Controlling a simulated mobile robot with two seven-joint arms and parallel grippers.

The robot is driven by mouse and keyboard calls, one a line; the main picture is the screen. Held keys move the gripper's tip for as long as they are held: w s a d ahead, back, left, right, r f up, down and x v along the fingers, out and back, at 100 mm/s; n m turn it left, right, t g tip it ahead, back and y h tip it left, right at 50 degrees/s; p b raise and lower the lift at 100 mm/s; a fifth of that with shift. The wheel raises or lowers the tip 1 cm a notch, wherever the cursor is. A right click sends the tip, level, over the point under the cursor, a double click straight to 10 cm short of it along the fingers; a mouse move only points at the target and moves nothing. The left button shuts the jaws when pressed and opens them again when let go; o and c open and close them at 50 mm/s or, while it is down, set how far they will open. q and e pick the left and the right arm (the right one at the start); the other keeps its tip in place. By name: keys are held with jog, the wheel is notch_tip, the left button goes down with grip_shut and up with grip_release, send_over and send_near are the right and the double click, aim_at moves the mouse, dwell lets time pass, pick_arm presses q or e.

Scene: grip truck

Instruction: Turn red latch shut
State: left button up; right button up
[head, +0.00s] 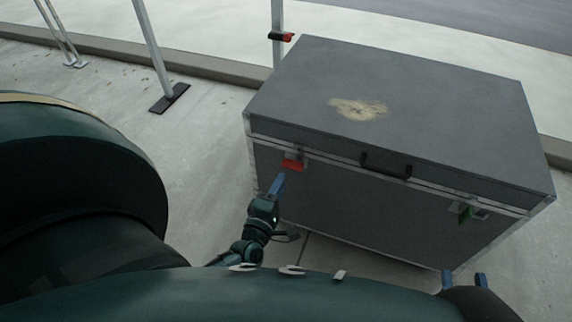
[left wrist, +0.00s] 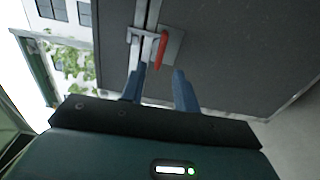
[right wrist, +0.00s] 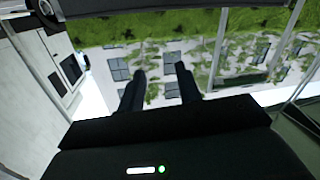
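The red latch (head: 292,165) is on the front of a grey case, near its left end, at the lid seam. In the left wrist view the red latch (left wrist: 161,50) stands just beyond the fingertips, on a metal plate. My left gripper (head: 277,184) is just below the latch in the head view. Its blue fingers (left wrist: 158,72) are apart with nothing between them, and the latch looks clear of them. My right gripper (head: 464,279) is low at the right, in front of the case. In the right wrist view its fingers (right wrist: 160,72) are apart and empty.
Metal poles (head: 150,45) stand at the left, one with a black foot. A kerb (head: 190,67) runs behind the case.

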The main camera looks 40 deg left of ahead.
pick_arm(q)
jog(key=v, duration=0.6)
jog(key=shift+s+p, duration=0.35)
pick_arm(e)
jog(key=shift+d+g, duration=0.15)
jog(key=shift+g, duration=0.25)
jog(key=shift+h, duration=0.3)
